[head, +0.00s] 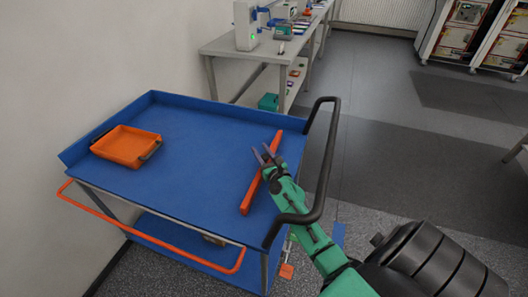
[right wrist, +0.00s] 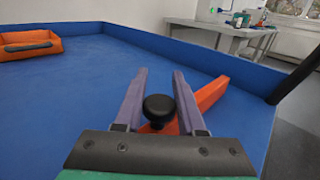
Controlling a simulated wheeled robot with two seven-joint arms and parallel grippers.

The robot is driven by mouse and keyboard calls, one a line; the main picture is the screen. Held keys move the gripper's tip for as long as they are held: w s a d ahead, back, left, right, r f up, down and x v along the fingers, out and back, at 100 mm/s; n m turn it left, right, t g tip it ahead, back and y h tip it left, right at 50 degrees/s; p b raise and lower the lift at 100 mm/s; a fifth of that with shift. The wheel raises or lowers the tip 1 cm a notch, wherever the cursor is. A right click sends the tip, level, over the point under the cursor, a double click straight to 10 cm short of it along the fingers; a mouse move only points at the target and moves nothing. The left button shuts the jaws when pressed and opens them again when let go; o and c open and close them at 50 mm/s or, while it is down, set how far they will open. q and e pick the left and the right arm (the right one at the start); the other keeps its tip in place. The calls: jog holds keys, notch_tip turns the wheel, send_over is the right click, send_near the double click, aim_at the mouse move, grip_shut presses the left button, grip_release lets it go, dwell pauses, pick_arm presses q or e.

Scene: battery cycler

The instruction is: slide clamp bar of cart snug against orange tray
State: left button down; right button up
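The orange clamp bar (head: 249,197) lies on the blue cart top (head: 190,165) near its right side, apart from the orange tray (head: 122,148) at the left. The bar also shows in the right wrist view (right wrist: 213,93), with a black knob (right wrist: 159,107) on it. My right gripper (head: 262,151) is over the bar with its fingers apart. In the right wrist view, the fingers (right wrist: 160,72) stand on either side of the knob, with a small gap visible. The gripper hides part of the bar. My left gripper is not in view.
A black handle (head: 328,160) rises at the cart's right end, close to my right arm. Raised blue edges border the cart top. The cart top between bar and tray is clear. A bench (head: 260,47) with devices stands behind.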

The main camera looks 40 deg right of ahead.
jog(key=o, duration=0.4)
jog(key=shift+s, duration=0.1)
